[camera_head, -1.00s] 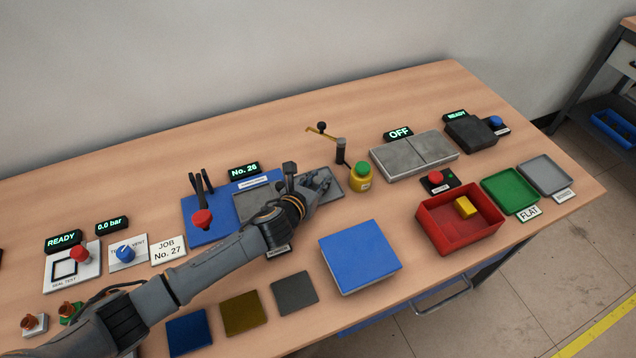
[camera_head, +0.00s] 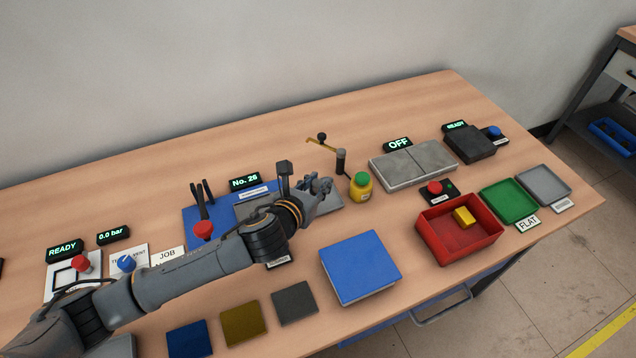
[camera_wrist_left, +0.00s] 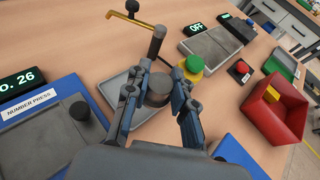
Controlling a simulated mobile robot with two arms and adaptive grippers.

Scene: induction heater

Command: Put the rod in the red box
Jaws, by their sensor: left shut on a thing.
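My left gripper (camera_head: 322,186) is over the grey tray right of the number press. In the left wrist view its fingers (camera_wrist_left: 158,92) are shut on a short dark grey cylinder (camera_wrist_left: 156,88), which I take to be the rod. The head view does not show the cylinder clearly behind the fingers. The red box (camera_head: 465,252) stands open near the table's front edge, right of the gripper and apart from it. A yellow block (camera_head: 464,217) lies in it. The red box is at the right of the left wrist view (camera_wrist_left: 262,124). My right gripper is out of view.
A yellow pot with a green cap (camera_head: 361,188) and a dark post with a brass arm (camera_head: 340,160) stand close right of and behind the gripper. A blue-topped block (camera_head: 360,266) lies in front. A red button (camera_head: 434,187) sits behind the box; a green tray (camera_head: 510,201) is right.

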